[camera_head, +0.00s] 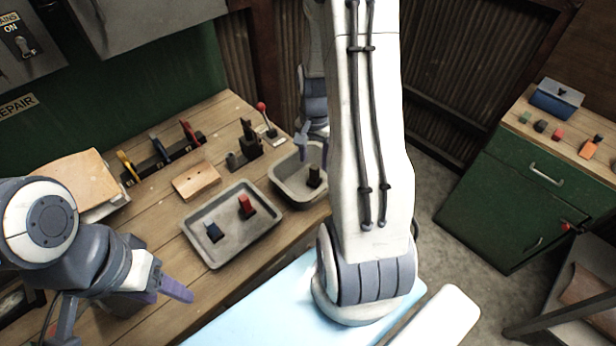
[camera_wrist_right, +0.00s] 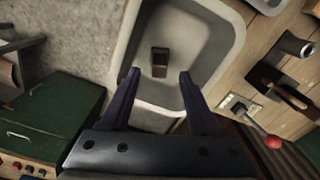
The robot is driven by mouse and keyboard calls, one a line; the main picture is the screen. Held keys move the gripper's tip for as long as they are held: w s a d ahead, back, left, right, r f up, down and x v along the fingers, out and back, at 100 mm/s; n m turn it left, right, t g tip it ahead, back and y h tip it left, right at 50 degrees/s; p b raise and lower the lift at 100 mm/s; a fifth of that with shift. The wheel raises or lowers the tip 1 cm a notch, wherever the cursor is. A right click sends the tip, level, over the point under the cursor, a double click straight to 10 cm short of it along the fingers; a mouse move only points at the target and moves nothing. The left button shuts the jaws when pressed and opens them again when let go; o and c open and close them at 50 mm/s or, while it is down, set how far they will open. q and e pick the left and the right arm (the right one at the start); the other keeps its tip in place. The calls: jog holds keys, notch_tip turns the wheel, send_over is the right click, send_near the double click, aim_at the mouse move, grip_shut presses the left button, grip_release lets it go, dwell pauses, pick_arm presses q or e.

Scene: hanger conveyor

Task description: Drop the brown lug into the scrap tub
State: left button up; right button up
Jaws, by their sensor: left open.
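The right wrist view also shows the lug (camera_wrist_right: 160,62) on the floor of the tub (camera_wrist_right: 234,38). My right gripper (camera_wrist_right: 158,75) is open above the tub, its two fingers apart with nothing between them, and the lug lies below and past the fingertips. In the head view the right gripper (camera_head: 312,143) is partly hidden behind my arm. My left gripper (camera_head: 172,288) is open and empty over the bench's left front.
A grey tray (camera_head: 236,252) beside the tub holds a red lug (camera_head: 246,206) and a dark blue lug (camera_head: 214,231). A wooden block (camera_head: 196,181), a tool rack (camera_head: 160,160) and a red-knobbed lever (camera_head: 266,118) stand on the bench. A green cabinet (camera_head: 510,200) is at right.

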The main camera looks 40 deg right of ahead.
notch_tip(320, 180, up, 10)
jog(key=b, duration=0.1)
jog(key=shift+r, duration=0.25)
jog(key=shift+a, duration=0.1)
dwell(0.4)
jog(key=s+a+r+n+b, duration=0.15)
jog(key=a+n, duration=0.75)
jog(key=a, duration=0.9)
jog(key=s+a+n+y, duration=0.1)
jog(key=s+a+n, duration=1)
jog(key=s, duration=0.3)
jog(key=shift+s+a+f+n, duration=0.25)
jog(key=shift+s+a+n, duration=0.1)
jog(key=shift+a, duration=0.5)
